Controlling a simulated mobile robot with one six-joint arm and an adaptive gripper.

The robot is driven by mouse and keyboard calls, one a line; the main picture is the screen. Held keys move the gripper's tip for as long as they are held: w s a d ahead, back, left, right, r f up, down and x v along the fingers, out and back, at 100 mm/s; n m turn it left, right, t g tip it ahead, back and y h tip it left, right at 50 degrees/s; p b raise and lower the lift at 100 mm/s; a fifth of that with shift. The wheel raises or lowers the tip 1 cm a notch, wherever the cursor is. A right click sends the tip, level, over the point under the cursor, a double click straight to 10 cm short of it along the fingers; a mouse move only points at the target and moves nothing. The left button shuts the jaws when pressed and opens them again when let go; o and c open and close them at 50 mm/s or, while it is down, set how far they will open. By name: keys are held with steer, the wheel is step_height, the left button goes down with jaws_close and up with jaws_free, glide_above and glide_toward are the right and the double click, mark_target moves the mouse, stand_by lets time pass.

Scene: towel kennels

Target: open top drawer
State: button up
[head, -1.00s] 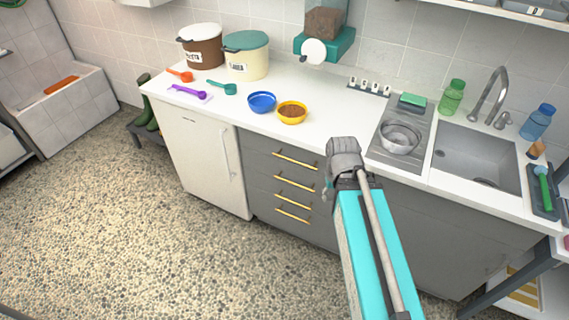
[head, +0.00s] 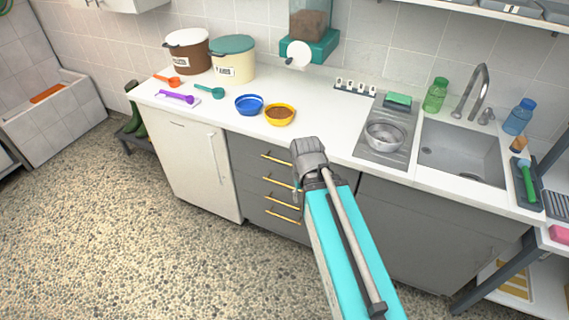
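The grey drawer stack (head: 250,180) stands under the counter, right of the white fridge. The top drawer (head: 247,150) is closed, with a brass bar handle (head: 275,158) on its front. Several more drawers with the same handles lie below it. My gripper (head: 296,190) is at the right side of the stack, in front of the right ends of the handles. The wrist and arm hide its fingers, so I cannot see whether they are open or shut. The gripper overlaps the right end of the top handle in the picture; contact cannot be told.
The white counter (head: 325,125) holds a blue bowl (head: 249,104), a yellow bowl (head: 279,114) of brown food, scoops and a metal bowl (head: 385,135) by the sink (head: 462,150). The white fridge (head: 190,160) stands left. The pebbled floor (head: 150,250) in front is clear.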

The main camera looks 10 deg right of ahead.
steer(key=w+f+n+t+h+b, duration=0.1)
steer(key=w+f+n+h+b, duration=0.1)
steer(key=w+f+h+b, duration=0.35)
steer(key=n+t+h+b, duration=0.5)
steer(key=t+h+b, duration=0.25)
steer(key=b, duration=1.35)
glide_toward(283, 162)
steer(key=a, duration=0.1)
steer(key=s+a, duration=0.1)
steer(key=a, duration=0.1)
steer(key=shift+s+a+h, duration=0.2)
steer(key=shift+s+h, duration=0.1)
steer(key=shift+s, duration=0.05)
steer(key=b+x, duration=0.1)
steer(key=x, duration=0.6)
steer(key=b+x, duration=0.1)
steer(key=x, duration=0.6)
steer(key=shift+f+b, duration=0.2)
steer(key=shift+b, duration=0.1)
